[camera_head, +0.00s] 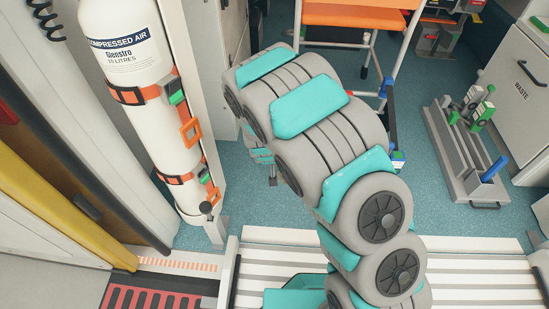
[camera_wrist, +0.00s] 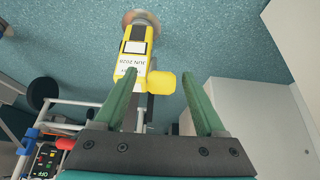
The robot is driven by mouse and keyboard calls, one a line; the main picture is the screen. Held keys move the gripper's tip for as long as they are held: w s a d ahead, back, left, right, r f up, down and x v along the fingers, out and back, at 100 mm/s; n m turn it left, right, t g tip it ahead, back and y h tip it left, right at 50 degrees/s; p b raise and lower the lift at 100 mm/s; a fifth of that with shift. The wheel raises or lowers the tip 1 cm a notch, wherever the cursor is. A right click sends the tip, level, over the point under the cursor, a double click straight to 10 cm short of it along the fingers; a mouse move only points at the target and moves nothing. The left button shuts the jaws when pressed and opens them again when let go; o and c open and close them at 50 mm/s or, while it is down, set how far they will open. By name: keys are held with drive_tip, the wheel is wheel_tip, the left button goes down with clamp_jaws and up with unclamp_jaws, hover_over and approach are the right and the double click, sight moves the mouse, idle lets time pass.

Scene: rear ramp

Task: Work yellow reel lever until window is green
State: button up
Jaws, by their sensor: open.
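In the wrist view a yellow body (camera_wrist: 132,67) with a black-and-white label reading "JUN 2026" stands out ahead. A rounded yellow lever or knob (camera_wrist: 161,83) sticks out to its right. My gripper (camera_wrist: 159,80) is open, with one green finger on each side of this yellow piece. The left finger overlaps the lower left of the yellow body in the picture; I cannot tell whether it touches. No green window shows on the visible faces. In the head view my arm hides the yellow body and most of my gripper.
A white rail frame (camera_wrist: 75,108) and a small control box marked OFF (camera_wrist: 46,158) are at left in the wrist view. A pale cabinet (camera_wrist: 240,120) is at right. The head view shows a compressed air cylinder (camera_head: 120,60), an orange seat (camera_head: 355,15) and a tool rack (camera_head: 465,150).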

drive_tip(key=shift+r, duration=0.15)
drive_tip(key=p+v, duration=0.1)
drive_tip(key=v, duration=0.6)
drive_tip(key=shift+s+r, duration=0.2)
drive_tip(key=shift+r, duration=0.1)
drive_tip(key=shift+a, duration=0.1)
